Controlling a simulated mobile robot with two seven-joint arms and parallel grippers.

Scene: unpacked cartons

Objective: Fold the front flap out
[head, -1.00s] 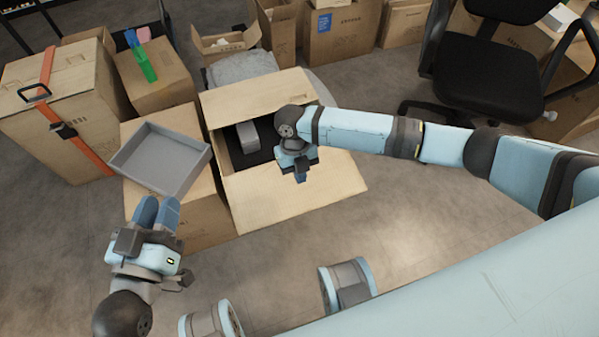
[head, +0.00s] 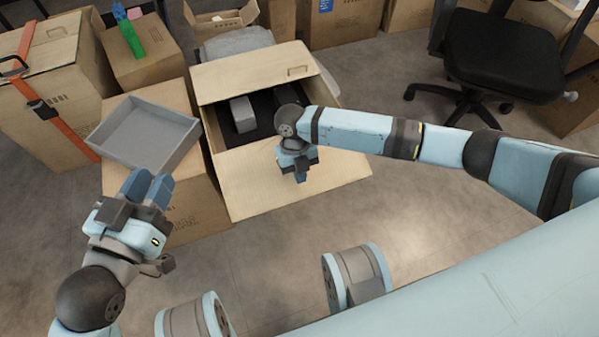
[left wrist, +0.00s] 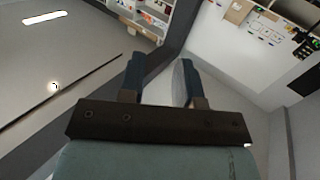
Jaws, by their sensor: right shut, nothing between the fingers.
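The open carton (head: 207,130) stands in the middle of the head view. Its front flap (head: 255,185) is folded outward and slopes towards me. Its back flap (head: 245,70), with a hand slot, is tilted up over the rear of the opening. A grey box (head: 242,115) and dark contents lie inside. My right gripper (head: 301,176) is shut and empty, pointing down over the front flap; I cannot tell whether it touches. My left gripper (head: 145,187) is open and empty, in front of the grey tray; its parted fingers show in the left wrist view (left wrist: 158,82).
A grey tray (head: 120,152) sits on a closed carton (head: 195,205) left of the open one. A strapped carton (head: 45,125) stands farther left. An office chair (head: 500,60) stands at the back right. The floor (head: 400,210) right of the flap is clear.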

